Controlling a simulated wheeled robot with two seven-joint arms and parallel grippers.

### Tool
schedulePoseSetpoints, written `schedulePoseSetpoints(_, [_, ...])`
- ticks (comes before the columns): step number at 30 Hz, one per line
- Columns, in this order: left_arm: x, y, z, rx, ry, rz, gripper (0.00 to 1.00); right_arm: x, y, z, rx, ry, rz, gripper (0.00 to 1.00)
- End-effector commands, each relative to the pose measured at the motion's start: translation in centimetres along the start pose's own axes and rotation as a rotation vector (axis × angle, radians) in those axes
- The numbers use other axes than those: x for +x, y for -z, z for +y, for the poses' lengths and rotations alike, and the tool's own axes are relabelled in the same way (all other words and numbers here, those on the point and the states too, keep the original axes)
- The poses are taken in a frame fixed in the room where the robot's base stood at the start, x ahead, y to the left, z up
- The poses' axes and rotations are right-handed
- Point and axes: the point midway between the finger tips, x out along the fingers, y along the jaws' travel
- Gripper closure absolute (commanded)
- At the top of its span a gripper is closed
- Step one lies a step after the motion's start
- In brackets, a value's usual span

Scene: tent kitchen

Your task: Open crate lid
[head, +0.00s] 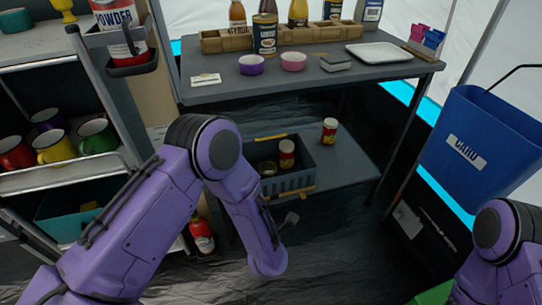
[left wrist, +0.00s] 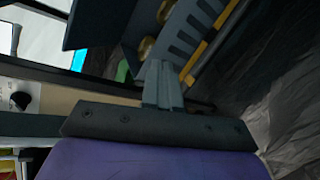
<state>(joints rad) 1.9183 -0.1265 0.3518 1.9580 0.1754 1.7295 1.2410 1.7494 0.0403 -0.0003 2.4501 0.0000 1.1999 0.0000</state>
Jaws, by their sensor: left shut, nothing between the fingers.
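The grey crate (head: 293,181) stands on the lower shelf of the dark table. Its top is open in the head view, with a red-and-yellow jar (head: 287,154) and a low round container inside. Yellow-orange strips show along its front and back edges. I cannot tell whether the upright panel at its back is a lid or a wall. My right gripper is out of view.
Another jar (head: 329,131) stands on the lower shelf, right of the crate. The tabletop (head: 210,89) above holds bowls, bottles and a tray. A shelf of mugs (head: 35,181) is at left. A blue bin (head: 483,135) hangs at right.

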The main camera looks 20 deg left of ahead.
Motion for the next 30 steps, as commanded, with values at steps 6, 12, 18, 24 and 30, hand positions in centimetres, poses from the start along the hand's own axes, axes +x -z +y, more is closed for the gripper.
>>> schedulePoseSetpoints(6, [0.4,-10.0,3.8,-0.993,-0.278,-0.110,1.00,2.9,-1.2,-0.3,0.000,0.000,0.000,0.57])
schedulePoseSetpoints(12, [0.9,-11.4,5.2,-1.198,-0.325,-0.137,1.00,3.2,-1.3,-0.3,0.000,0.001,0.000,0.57])
schedulePoseSetpoints(18, [4.8,-11.0,6.4,-1.193,-0.324,-0.135,1.00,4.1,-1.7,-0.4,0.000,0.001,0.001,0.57])
schedulePoseSetpoints(24, [8.9,-10.7,7.7,-1.191,-0.323,-0.136,1.00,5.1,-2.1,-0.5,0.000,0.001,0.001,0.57])
schedulePoseSetpoints(30, [10.8,-11.3,10.4,-1.189,-0.322,-0.137,1.00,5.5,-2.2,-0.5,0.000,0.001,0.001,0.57])
